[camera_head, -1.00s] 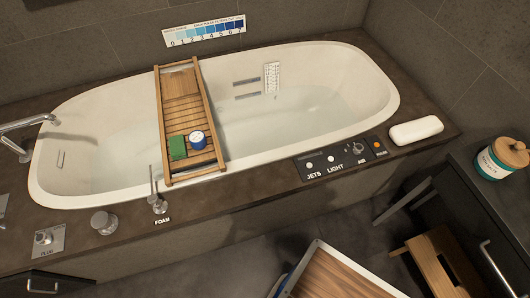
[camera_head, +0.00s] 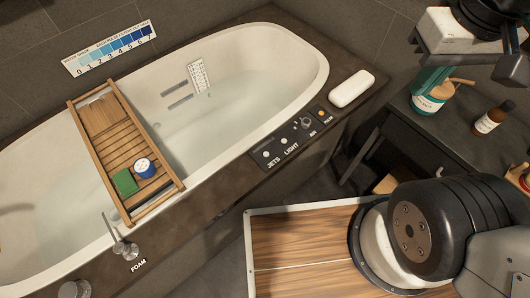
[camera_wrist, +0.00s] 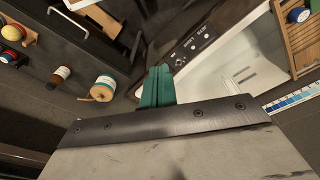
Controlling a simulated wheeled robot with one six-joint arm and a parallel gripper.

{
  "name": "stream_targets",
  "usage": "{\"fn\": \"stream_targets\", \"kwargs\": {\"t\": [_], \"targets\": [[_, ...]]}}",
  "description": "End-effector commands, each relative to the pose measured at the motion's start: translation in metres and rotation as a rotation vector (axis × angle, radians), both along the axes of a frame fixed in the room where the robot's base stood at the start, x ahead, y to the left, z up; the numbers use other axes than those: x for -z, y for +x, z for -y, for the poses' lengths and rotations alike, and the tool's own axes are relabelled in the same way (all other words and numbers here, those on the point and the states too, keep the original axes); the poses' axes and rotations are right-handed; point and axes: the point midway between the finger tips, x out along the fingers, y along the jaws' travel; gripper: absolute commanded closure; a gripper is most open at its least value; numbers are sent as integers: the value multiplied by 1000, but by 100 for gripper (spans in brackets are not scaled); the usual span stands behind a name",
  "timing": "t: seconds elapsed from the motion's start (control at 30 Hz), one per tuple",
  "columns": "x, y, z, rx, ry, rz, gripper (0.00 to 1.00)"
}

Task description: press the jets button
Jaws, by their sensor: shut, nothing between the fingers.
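The jets button (camera_head: 266,154) is a small pale round button at the left end of a dark control panel (camera_head: 273,163) on the tub's front rim. The light button (camera_head: 284,141) is just right of it, then the air knob (camera_head: 306,123) and an orange button (camera_head: 321,114). My gripper (camera_head: 428,82) has teal fingers and is shut and empty. It is well to the right of the panel, in front of a jar. In the wrist view the fingers (camera_wrist: 158,72) point toward the panel (camera_wrist: 190,46), apart from it; its small buttons are hard to tell apart there.
The white bathtub (camera_head: 225,125) carries a wooden tray (camera_head: 122,145) with a green block and blue-lidded tin. A white soap bar (camera_head: 351,88) lies right of the panel. A jar (camera_head: 430,104) and brown bottle (camera_head: 489,119) stand on the dark side table (camera_head: 450,140).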

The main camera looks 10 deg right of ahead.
Motion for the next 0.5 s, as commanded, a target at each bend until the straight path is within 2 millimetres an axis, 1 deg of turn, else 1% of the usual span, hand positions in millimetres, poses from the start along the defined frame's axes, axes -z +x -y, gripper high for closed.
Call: {"fn": "stream_targets", "kwargs": {"t": [0.07, 0.17, 0.27, 0.37, 0.5], "targets": [[3, 7, 1, -15, -24, -20, 100], [11, 24, 0, -52, -86, -63, 100], [24, 49, 1, -107, -178, -112, 100], [42, 78, -3, -182, -284, -153, 100], [71, 119, -17, -304, -427, -187, 100]]}}
